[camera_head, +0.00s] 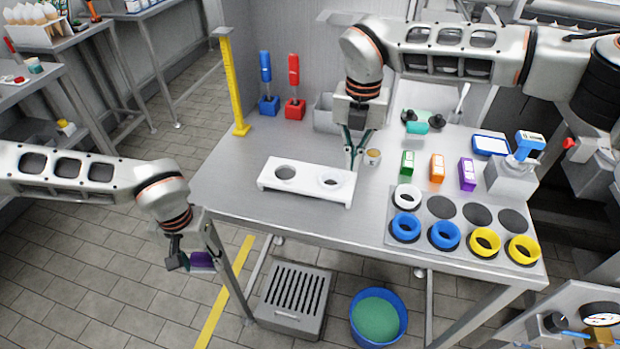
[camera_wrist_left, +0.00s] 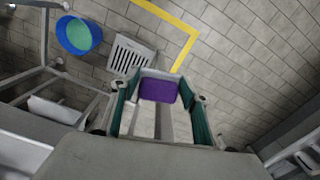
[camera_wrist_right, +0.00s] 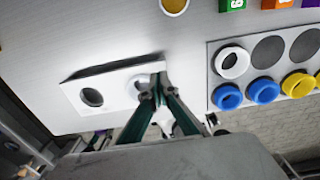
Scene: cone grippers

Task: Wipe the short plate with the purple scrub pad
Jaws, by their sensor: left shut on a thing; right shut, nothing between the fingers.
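The purple scrub pad (camera_head: 202,260) is between the fingers of my left gripper (camera_head: 194,258), which is shut on it. They hang off the table's left front edge, above the tiled floor. The pad also shows between the fingers in the left wrist view (camera_wrist_left: 158,91). A low white stand (camera_head: 305,190) with two round holes sits on the table; I cannot tell whether it is the short plate. My right gripper (camera_head: 352,161) is shut and empty by the stand's right end. In the right wrist view its fingertips (camera_wrist_right: 156,82) overlap the right hole.
A grey panel (camera_head: 396,238) holds white, blue and yellow rings at the right. Green, orange and purple blocks (camera_head: 467,174) stand behind it. A small cup (camera_head: 373,156) is beside my right gripper. A yellow post (camera_head: 229,80) rises at the left edge. A blue bucket (camera_head: 357,337) is on the floor.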

